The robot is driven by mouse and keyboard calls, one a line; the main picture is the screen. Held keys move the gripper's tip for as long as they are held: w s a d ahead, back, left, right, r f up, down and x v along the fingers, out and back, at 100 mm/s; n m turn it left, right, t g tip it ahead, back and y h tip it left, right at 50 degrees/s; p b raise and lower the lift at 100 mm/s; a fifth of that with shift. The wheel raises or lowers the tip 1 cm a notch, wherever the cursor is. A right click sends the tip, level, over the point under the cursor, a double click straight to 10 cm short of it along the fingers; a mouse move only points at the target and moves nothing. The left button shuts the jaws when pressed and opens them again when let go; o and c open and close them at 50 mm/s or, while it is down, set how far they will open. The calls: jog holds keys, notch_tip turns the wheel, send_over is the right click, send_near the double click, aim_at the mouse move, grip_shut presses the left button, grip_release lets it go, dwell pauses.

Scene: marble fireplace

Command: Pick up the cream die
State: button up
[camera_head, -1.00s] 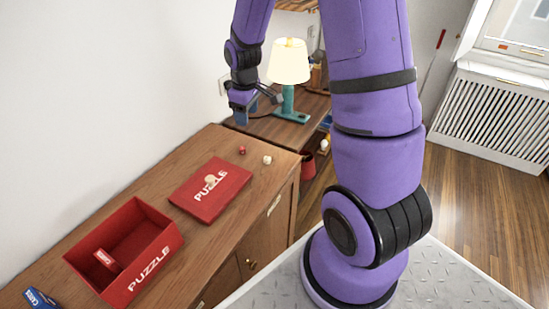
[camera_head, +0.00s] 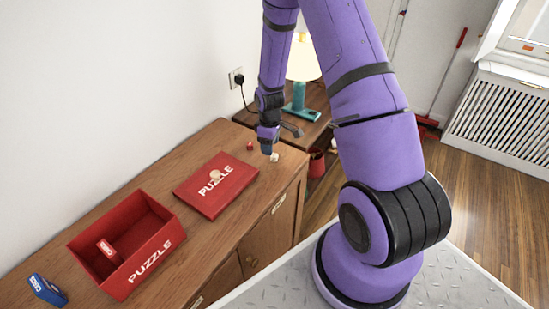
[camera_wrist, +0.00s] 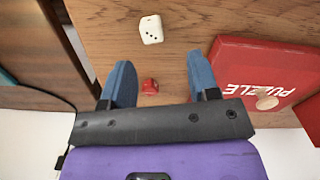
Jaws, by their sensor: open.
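The cream die (camera_head: 275,157) sits on the wooden cabinet top near its far right corner. In the wrist view the cream die (camera_wrist: 151,29) shows dark pips and lies beyond the fingertips, roughly in line with the gap between them. My gripper (camera_head: 267,150) points down just left of the die in the head view. In the wrist view my gripper (camera_wrist: 158,70) is open, its two blue fingers apart with nothing held. A red die (camera_wrist: 149,87) appears between the fingers, lower in the picture; it also shows in the head view (camera_head: 250,146).
A red puzzle lid (camera_head: 216,185) lies on the cabinet, with a small round tan piece (camera_head: 215,176) on it. A red open box (camera_head: 127,243) holds a small red card box (camera_head: 108,251).

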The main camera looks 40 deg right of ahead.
aim_at(274, 157)
jog(key=f, duration=0.2)
jog(key=d+f, duration=0.1)
jog(key=f, duration=0.1)
jog(key=shift+f, duration=0.7)
jog(key=shift+c, duration=0.2)
jog(key=c, duration=0.9)
